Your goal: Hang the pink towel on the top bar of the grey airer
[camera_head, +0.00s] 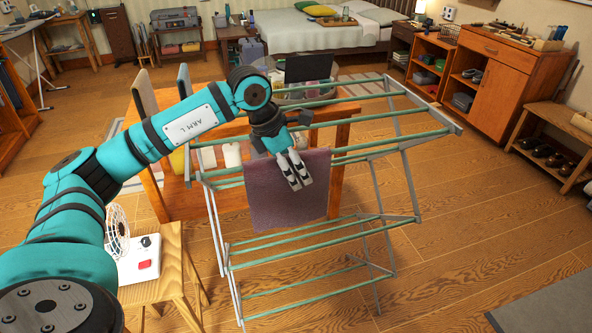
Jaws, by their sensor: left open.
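The pink towel (290,205), a dusky mauve-pink, hangs spread over a green bar in the upper part of the grey airer (407,180). Its front panel drops below the bar, and its upper edge lies along the bar. The back side of the towel is hidden. My left gripper (296,177) is open, with its fingers pointing down in front of the towel's upper part. I cannot tell whether the fingers touch the cloth. My right gripper is not in view.
A wooden stool (178,275) with a white device stands left of the airer. An orange wooden table frame (160,195) and chairs stand close behind it. A shoe bench (549,135) is at the right. The floor right of the airer is clear.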

